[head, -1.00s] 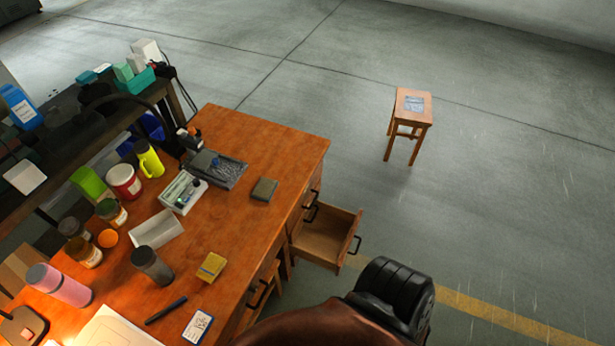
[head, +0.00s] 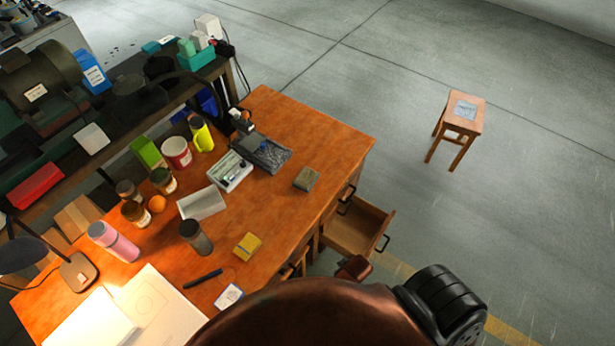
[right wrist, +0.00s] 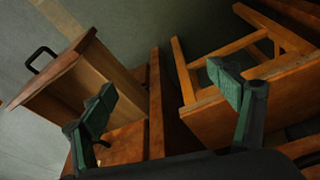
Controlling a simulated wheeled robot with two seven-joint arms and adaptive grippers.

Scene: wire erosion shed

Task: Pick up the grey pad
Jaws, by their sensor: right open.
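The grey pad (head: 306,179), a small grey-green block, lies flat on the wooden desk (head: 315,140) near its right edge in the head view. It is not visible in the right wrist view. My right gripper (right wrist: 168,104) shows in the right wrist view with its two green-padded fingers spread apart and nothing between them. It is beside the desk, with the open drawer (right wrist: 115,75) to the left and a wooden stool frame to the right. In the head view my arm crosses the bottom, and its gripper is not clearly visible. My left gripper is not in view.
The drawer (head: 352,230) stands pulled out from the desk's right side. A yellow sponge (head: 247,246), a dark cup (head: 196,237), a white tray (head: 202,204) and a grey tray (head: 268,155) are around the pad. A small stool (head: 465,112) stands on open floor.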

